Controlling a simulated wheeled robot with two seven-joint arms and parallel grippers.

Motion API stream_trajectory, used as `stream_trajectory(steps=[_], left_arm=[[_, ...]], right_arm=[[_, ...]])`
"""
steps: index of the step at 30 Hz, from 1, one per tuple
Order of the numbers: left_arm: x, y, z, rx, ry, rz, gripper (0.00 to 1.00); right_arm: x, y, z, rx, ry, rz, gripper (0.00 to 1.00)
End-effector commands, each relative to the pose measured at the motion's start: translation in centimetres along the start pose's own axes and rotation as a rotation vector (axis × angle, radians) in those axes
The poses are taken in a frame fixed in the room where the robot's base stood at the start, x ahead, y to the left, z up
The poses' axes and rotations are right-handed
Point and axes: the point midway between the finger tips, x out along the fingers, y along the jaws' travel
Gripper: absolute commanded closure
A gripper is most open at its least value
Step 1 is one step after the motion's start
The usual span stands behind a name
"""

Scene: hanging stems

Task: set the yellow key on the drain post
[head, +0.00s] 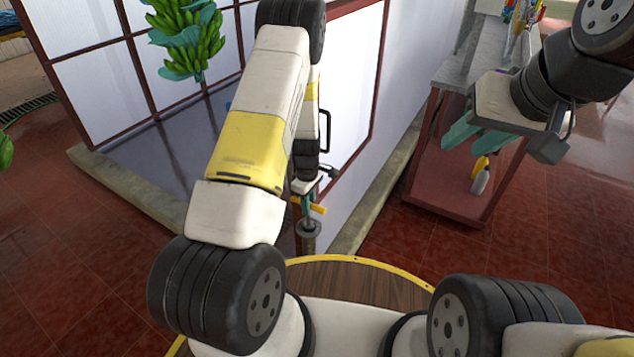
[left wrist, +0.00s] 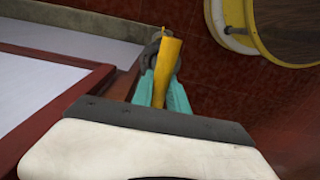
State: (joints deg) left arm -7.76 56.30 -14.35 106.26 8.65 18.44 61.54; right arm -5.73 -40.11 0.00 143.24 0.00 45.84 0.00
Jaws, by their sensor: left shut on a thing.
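The yellow key (head: 318,209) is between the teal fingers of my left gripper (head: 307,200), which is shut on it. In the left wrist view the yellow key (left wrist: 167,68) points away from my left gripper (left wrist: 165,90). The grey drain post (head: 308,230) stands upright just below the key in the head view. In the left wrist view the top of the drain post (left wrist: 150,52) shows beside and behind the key's far end; I cannot tell whether they touch. My right gripper (head: 478,137) is open and empty at the right, its teal fingers apart.
A white-panelled enclosure with red frames (head: 345,90) and a low concrete kerb (head: 376,190) lie close to the post. A bench (head: 442,190) stands at the right, with a yellow and grey item (head: 480,175) low down. A green banana bunch (head: 190,40) hangs at upper left.

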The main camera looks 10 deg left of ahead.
Motion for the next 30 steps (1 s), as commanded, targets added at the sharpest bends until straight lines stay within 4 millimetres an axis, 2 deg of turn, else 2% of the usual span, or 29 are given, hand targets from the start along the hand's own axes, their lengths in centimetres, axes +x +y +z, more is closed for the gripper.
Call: stream_trajectory(steps=[30], left_arm=[[1.7, 0.0, -0.1, 0.000, 0.000, 0.001, 1.00]], right_arm=[[0.0, 0.0, 0.0, 0.000, 0.000, 0.000, 0.64]])
